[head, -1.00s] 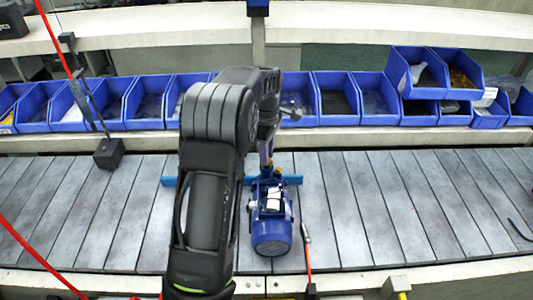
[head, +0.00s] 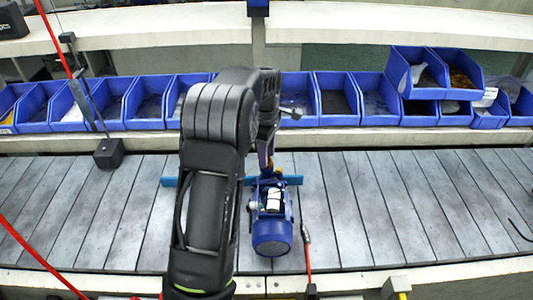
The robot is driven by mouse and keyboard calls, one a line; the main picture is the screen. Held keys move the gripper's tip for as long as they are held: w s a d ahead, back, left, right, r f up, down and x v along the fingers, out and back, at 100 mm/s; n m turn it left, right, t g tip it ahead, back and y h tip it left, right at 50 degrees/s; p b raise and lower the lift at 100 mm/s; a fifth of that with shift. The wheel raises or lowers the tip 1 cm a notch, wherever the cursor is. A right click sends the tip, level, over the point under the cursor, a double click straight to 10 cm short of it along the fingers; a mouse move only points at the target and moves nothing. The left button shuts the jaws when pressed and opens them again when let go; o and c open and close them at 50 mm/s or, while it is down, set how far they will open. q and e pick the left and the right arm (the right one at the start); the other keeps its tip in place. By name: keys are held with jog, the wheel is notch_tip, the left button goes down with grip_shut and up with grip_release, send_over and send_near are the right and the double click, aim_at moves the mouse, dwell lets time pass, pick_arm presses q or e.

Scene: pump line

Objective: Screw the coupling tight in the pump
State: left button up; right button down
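The blue pump (head: 271,230) stands on the grey slatted conveyor near the middle of the head view, with a white label on its body. My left arm comes in from the left and hides the area to the left of the pump. My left gripper (head: 265,168) is at the far end of the pump, where a small yellowish part (head: 270,167) shows. The fingertips are mostly hidden, so I cannot tell whether they are open or shut. The coupling cannot be made out clearly. My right gripper is not in view.
A blue bar (head: 289,180) lies across the conveyor behind the pump. A row of blue bins (head: 335,105) stands along the back. A thin red-and-silver rod (head: 307,252) is right of the pump.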

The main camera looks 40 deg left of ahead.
pick_arm(q)
jog(key=shift+n, duration=0.7)
jog(key=shift+n, duration=1.7)
jog(key=shift+n, duration=0.4)
jog(key=n, duration=0.2)
jog(key=shift+n, duration=0.3)
jog(key=n, duration=0.3)
jog(key=shift+n, duration=0.3)
